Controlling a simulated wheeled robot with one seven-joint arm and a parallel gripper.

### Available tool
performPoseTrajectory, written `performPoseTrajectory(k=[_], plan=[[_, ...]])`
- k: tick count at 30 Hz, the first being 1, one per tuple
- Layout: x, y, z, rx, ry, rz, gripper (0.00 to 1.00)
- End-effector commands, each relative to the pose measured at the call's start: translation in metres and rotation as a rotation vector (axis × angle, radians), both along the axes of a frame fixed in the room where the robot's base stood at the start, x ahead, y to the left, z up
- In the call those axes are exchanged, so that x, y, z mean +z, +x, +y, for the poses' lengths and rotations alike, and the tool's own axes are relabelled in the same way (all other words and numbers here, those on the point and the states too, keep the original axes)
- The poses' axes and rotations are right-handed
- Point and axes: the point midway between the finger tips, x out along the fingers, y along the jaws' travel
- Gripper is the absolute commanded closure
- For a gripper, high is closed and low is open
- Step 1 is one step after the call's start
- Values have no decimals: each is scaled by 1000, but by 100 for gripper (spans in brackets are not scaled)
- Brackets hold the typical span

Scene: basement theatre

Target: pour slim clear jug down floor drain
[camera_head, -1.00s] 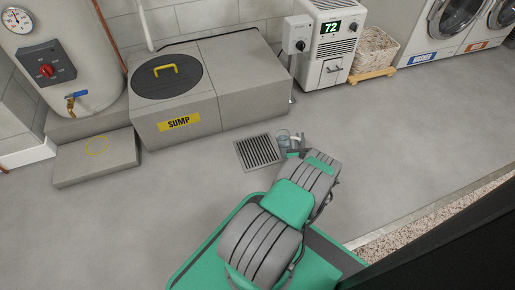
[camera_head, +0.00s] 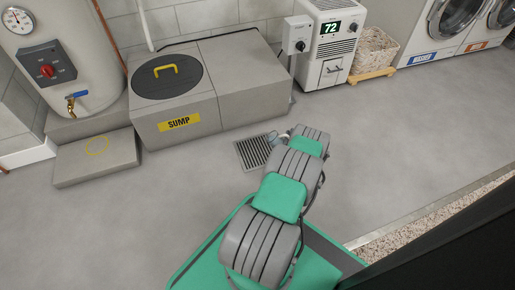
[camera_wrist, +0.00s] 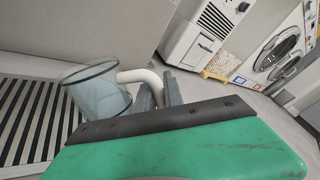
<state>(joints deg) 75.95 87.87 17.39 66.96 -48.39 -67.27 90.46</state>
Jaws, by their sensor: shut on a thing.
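The slim clear jug (camera_wrist: 100,90) shows in the wrist view, a see-through cylinder with a white handle (camera_wrist: 138,76). My gripper (camera_wrist: 160,90) is shut on the handle. The jug is tilted, its rim leaning toward the left, beside and partly over the floor drain. I cannot tell whether anything is flowing out. The floor drain (camera_head: 250,153) is a dark slotted grate in the floor in front of the sump box; its slots (camera_wrist: 30,118) fill the left of the wrist view. In the head view my arm hides most of the gripper, and only part of the jug (camera_head: 272,138) shows.
The sump box (camera_head: 240,103) stands behind the drain, with a low step (camera_head: 95,160) to its left. A dehumidifier (camera_head: 325,45) and a basket (camera_head: 373,52) stand at the back. Open floor lies to the left and right.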

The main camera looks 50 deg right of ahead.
Motion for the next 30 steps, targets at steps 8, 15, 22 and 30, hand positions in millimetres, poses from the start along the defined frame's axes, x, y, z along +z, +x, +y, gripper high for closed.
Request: performPoseTrajectory(k=[8, 15, 22, 30], plan=[[2, 3, 0, 0, -18, 34, 100], [3, 6, 2, 0, -35, 79, 100], [3, 9, 3, 1, -59, 137, 100], [3, 11, 4, 0, -74, 178, 100]])
